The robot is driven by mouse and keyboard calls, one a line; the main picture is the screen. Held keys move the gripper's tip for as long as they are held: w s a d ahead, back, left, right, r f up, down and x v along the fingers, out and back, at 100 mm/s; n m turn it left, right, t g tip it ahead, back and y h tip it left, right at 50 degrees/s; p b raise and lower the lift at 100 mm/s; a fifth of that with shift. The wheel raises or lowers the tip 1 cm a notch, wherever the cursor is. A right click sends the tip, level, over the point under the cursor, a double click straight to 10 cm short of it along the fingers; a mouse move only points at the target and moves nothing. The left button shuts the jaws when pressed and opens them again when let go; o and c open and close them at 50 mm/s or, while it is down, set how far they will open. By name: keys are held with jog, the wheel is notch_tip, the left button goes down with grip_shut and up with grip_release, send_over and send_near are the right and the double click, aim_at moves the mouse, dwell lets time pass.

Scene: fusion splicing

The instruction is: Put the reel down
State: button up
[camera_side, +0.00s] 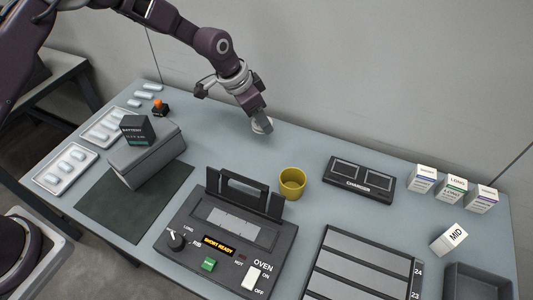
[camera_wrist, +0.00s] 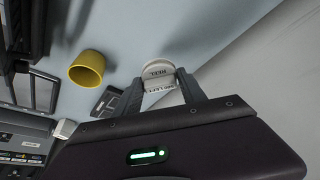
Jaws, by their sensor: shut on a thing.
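A yellow cup (camera_side: 292,183) stands in front and to the right. The oven (camera_side: 225,240), charger (camera_side: 358,180), grey case (camera_side: 146,160) with a battery box (camera_side: 135,129), and trays (camera_side: 66,168) lie around. The table is clear right around the reel, with the wall behind.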

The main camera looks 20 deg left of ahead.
aim_at(271, 156)
jog(key=shift+s+d+f+m, duration=0.25)
jog(key=shift+s+d+m, duration=0.05)
jog(key=shift+d, duration=0.3)
jog(key=shift+s+d+f+m, duration=0.2)
jog(key=shift+s+d+m, duration=0.1)
jog(key=shift+d, duration=0.25)
notch_tip(271, 156, down, 9)
jog(key=shift+w+r, duration=0.1)
jog(key=o, duration=1.4)
jog(key=shift+c, duration=0.2)
jog(key=v, duration=1.2)
jog(key=shift+a, duration=0.2)
jog(key=shift+w, duration=0.1)
